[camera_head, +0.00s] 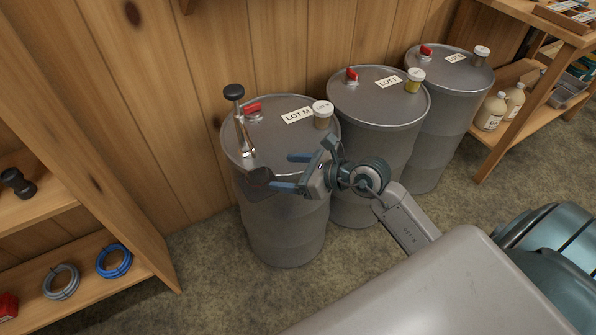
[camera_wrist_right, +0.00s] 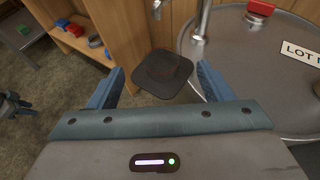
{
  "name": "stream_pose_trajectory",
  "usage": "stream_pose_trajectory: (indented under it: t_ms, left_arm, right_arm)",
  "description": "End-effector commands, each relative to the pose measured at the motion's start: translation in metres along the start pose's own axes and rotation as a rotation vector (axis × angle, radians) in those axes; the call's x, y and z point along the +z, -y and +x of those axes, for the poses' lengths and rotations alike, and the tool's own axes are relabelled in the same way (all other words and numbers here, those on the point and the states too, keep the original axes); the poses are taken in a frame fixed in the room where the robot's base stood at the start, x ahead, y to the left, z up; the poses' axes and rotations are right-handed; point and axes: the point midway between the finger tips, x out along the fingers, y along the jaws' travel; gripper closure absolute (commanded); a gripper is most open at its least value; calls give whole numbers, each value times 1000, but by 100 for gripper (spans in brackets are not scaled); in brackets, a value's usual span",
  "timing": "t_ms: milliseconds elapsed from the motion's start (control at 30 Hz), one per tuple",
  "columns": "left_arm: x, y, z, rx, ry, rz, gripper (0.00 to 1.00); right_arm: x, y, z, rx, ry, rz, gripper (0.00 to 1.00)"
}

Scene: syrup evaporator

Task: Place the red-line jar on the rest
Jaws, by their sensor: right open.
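Small white-capped jars stand on the drum tops: one on the LOT M drum (camera_head: 322,113), one on the middle drum (camera_head: 414,80), and one on the far drum (camera_head: 480,55). No red line is readable on any jar. A dark square plate (camera_head: 257,181) sits at the near left rim of the LOT M drum; it may be the rest. It also shows in the right wrist view (camera_wrist_right: 162,73), bare, between the fingers. My right gripper (camera_head: 281,172) is open and empty beside this plate, its fingers pointing left. My left gripper is not in view.
The LOT M drum (camera_head: 262,135) also carries a black-knobbed metal fitting (camera_head: 234,93) and a red valve (camera_head: 252,108). A wooden shelf (camera_head: 90,270) with coiled hoses is at left. A wooden rack with bottles (camera_head: 490,112) is at right. Carpeted floor is clear between.

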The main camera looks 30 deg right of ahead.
Motion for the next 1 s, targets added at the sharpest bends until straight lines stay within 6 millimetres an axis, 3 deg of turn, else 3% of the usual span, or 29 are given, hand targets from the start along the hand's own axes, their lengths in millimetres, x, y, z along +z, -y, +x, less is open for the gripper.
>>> stream_pose_trajectory:
  t_ms: [233,567,733,833,933,1000]
  left_arm:
    - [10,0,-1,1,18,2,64]
    - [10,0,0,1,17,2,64]
    - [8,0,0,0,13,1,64]
    - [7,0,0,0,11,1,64]
    - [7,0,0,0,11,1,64]
    - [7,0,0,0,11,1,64]
  right_arm:
    - [0,0,-20,-1,0,-2,27]
    - [4,-3,-23,13,44,53,27]
    - [26,-8,-22,54,301,395,27]
    - [33,9,-30,42,514,731,27]
    - [19,39,-42,-22,706,1092,27]
    - [-7,61,-50,-98,822,1353,27]
